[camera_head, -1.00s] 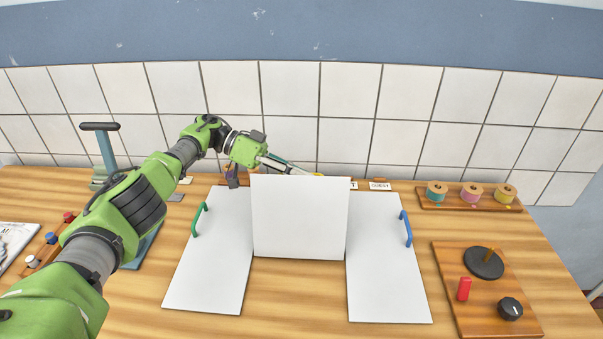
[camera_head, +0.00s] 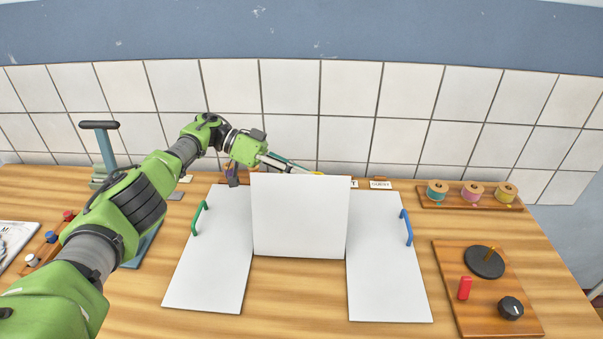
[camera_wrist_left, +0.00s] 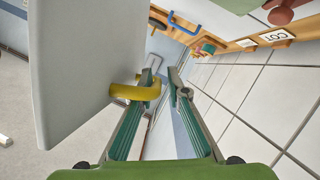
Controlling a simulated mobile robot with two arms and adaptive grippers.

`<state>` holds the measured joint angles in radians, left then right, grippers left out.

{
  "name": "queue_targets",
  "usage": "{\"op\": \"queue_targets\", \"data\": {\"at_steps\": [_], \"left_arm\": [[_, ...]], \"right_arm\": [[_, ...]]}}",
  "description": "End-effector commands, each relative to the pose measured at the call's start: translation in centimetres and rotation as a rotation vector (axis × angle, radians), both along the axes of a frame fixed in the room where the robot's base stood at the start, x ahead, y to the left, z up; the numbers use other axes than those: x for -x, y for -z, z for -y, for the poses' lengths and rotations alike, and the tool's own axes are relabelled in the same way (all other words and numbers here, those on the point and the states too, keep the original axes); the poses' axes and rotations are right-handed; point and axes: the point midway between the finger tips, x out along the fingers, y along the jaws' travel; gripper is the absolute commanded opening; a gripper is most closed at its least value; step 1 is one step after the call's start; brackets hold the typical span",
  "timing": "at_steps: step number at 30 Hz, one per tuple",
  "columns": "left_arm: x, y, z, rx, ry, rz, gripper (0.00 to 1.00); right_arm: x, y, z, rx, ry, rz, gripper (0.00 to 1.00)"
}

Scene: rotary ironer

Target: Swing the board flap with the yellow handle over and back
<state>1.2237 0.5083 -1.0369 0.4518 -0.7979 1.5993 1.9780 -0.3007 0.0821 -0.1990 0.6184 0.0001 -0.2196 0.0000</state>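The middle white board flap (camera_head: 300,215) stands upright between two flat white panels. Its yellow handle (camera_wrist_left: 138,91) is on its far side; only a sliver of the handle (camera_head: 318,173) shows above the flap's top edge in the head view. My left arm reaches over from the left, and my left gripper (camera_wrist_left: 165,80) is behind the flap, its fingertips hidden in the head view. In the left wrist view the fingers are apart. The yellow handle lies at the left finger and seems to loop around it; the right finger is clear of it. My right gripper is not in view.
The left panel (camera_head: 212,250) has a green handle (camera_head: 199,218), the right panel (camera_head: 385,260) a blue one (camera_head: 406,228). Thread spools (camera_head: 472,193) stand at the back right, a knob board (camera_head: 485,300) at the front right. A tiled wall (camera_head: 410,105) is close behind.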

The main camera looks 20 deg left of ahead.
Motion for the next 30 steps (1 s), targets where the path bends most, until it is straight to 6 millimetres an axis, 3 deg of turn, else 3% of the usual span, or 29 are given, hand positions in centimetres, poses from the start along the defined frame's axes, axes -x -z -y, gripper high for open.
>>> {"op": "queue_targets", "data": {"at_steps": [5,12,18,30], "left_arm": [[0.0,-1.6,0.0,0.000,0.002,0.004,0.15],[0.0,-6.3,0.0,-0.001,0.000,0.005,0.15],[0.0,-9.1,0.0,-0.001,-0.001,0.002,0.15],[0.0,-10.0,0.0,-0.001,-0.001,0.000,0.15]], "right_arm": [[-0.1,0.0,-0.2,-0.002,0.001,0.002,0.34],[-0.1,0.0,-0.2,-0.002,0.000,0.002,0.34],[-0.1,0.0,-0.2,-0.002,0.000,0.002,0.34],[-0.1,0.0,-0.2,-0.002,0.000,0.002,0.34]]}}
